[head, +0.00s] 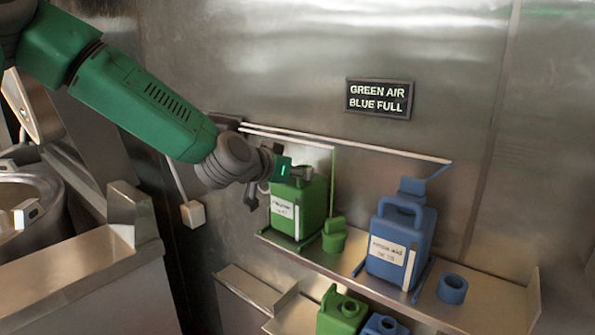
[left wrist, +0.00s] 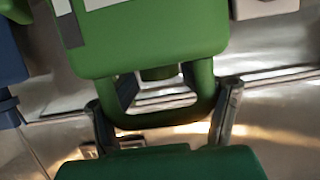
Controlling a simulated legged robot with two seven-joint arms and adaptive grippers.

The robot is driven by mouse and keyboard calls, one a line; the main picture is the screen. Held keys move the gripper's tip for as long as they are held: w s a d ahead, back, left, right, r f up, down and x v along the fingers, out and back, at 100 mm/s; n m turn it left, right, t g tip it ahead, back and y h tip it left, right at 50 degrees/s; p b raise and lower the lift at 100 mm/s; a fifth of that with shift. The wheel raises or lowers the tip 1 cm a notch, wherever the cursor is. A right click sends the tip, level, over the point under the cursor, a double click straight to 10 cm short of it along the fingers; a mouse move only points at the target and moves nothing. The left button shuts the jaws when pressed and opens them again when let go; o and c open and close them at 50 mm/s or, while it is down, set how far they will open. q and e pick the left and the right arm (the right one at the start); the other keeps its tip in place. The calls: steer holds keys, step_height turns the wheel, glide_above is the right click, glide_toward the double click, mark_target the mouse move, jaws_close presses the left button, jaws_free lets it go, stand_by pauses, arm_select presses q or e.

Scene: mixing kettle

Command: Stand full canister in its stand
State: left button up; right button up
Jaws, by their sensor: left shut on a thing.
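A green canister (head: 298,210) with a white label stands upright at the left end of the wall shelf. A green stand (head: 316,240) shows at its foot; I cannot tell whether the canister is fully seated. My left gripper (head: 278,178) is shut on the canister's top handle. In the left wrist view the green handle (left wrist: 160,121) lies between the fingers (left wrist: 165,104), with the canister body (left wrist: 150,40) beyond. A blue canister (head: 394,243) with a white label stands in a blue stand (head: 421,279) to the right. My right gripper is out of view.
A green cap-like piece (head: 334,238) with an upright green tube sits between the canisters. A blue ring-shaped cap (head: 452,288) lies at right on the shelf (head: 500,300). Green (head: 341,312) and blue (head: 383,326) containers stand below. A sign (head: 380,99) reads "GREEN AIR BLUE FULL". A kettle (head: 45,215) is at left.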

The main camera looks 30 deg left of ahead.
arm_select(q)
steer(key=shift+w+f, duration=0.1)
steer(key=shift+f, duration=0.05)
stand_by(0.7)
steer(key=o, duration=2.1)
steer(key=shift+s+f, duration=0.2)
steer(key=shift+f, duration=0.05)
steer(key=shift+c, duration=0.6)
steer(key=shift+w, duration=0.1)
steer(key=shift+v, duration=0.8)
steer(key=shift+p+v, duration=1.25)
steer(key=shift+v, duration=1.55)
steer(key=shift+w, duration=0.1)
